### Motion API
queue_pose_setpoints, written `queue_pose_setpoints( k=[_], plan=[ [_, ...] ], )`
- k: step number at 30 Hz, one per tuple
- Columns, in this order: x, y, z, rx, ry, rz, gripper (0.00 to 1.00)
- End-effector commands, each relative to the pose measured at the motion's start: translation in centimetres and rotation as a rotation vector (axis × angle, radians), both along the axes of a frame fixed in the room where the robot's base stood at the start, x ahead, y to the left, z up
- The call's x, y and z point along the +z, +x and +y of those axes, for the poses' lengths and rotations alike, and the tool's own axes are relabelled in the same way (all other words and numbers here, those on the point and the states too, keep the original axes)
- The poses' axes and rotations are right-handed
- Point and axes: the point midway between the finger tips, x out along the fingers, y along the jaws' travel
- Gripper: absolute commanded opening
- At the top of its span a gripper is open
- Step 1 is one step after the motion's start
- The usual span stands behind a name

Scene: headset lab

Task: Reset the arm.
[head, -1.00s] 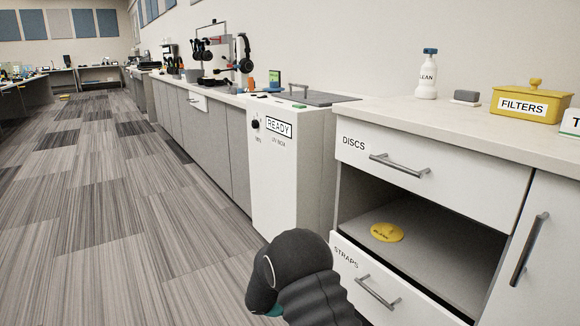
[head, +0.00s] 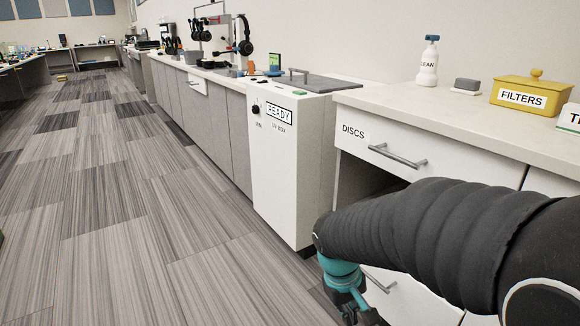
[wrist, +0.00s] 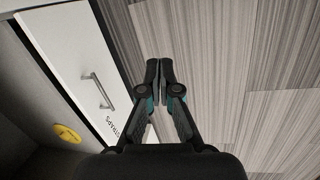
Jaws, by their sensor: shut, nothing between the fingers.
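My arm (head: 430,225) stretches across the lower right of the head view, in front of the drawer cabinet. My gripper points down towards the floor at its end, partly cut off by the bottom edge in the head view. In the wrist view my gripper (wrist: 159,70) is shut and empty, its two fingertips together over the striped floor. It is apart from the STRAPS drawer (wrist: 75,60), which lies to its left in that view.
The DISCS drawer (head: 400,148) is shut, with a bar handle. A yellow disc (wrist: 67,133) lies in the open shelf space. The white UV box (head: 285,165) stands left of the cabinet. The floor (head: 130,220) on the left is clear.

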Motion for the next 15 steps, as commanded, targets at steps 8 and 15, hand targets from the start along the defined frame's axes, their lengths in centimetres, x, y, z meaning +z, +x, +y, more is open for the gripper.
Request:
queue_pose_setpoints(
  k=[8,15],
  plan=[
    [5.8,-4.9,-0.3,-0.173,0.165,-0.157,0.0],
    [10.0,-8.6,-1.0,-0.266,0.263,-0.295,0.0]
  ],
)
